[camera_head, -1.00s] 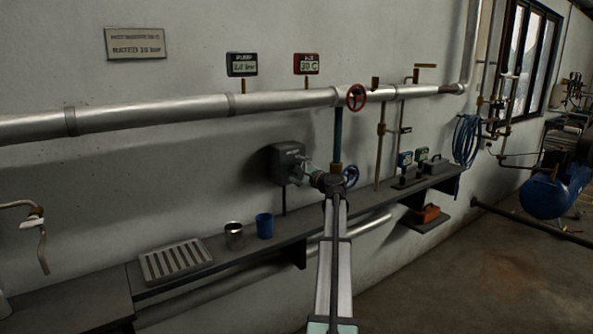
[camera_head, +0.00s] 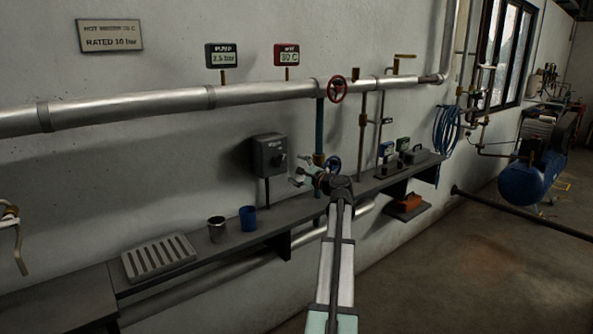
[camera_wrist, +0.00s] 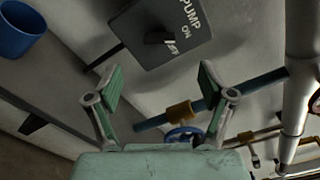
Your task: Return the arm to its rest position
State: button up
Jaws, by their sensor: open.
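My gripper (camera_head: 300,176) is open and empty at the end of my outstretched arm. In the head view it appears just right of and below the dark pump switch box (camera_head: 268,155), with a visible gap. In the wrist view the two green-padded fingers of my gripper (camera_wrist: 160,87) stand wide apart with nothing between them. The pump switch box (camera_wrist: 155,25) lies beyond them, its lever by the ON and OFF lettering.
A shelf (camera_head: 105,285) along the wall holds a slotted tray (camera_head: 160,258), a metal cup (camera_head: 217,230) and a blue cup (camera_head: 248,218). A pipe (camera_head: 130,108) with a red valve wheel (camera_head: 337,89) runs above. Open floor (camera_head: 470,250) lies to the right.

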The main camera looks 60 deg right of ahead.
jog(key=w+a+f+n+g+y, duration=0.1)
jog(key=a+f+n+g, duration=0.3)
jog(key=f, duration=0.6)
jog(key=a+f+n+g+y, duration=0.1)
jog(key=a+f+n+y, duration=0.15)
jog(key=a+f, duration=0.55)
jog(key=w+a+f+n+g+y, duration=0.1)
jog(key=a+f+n+g, duration=0.2)
jog(key=f, duration=0.8)
jog(key=s+a+f+n+g+y+p, duration=0.25)
jog(key=a+f+n+g, duration=0.3)
jog(key=a+f, duration=1.55)
jog(key=s+a+f+n+g, duration=0.25)
jog(key=s+a+f, duration=0.2)
jog(key=a, duration=0.45)
jog(key=s+a+f+n+g, duration=0.2)
jog(key=s+a+f+n, duration=0.15)
jog(key=s+a, duration=0.4)
jog(key=s+a+f+n+g+h+p, duration=0.1)
jog(key=s+a+f+n+g, duration=0.2)
jog(key=s+a, duration=0.6)
jog(key=s+a+f+n+g+p, duration=0.1)
jog(key=s+a+f+n+g, duration=0.2)
jog(key=s+a, duration=0.7)
jog(key=s+f, duration=0.1)
jog(key=s, duration=0.1)
jog(key=shift+s+a+h+p, duration=0.3)
jog(key=shift+s+h+p, duration=0.05)
jog(key=shift+s+h, duration=0.05)
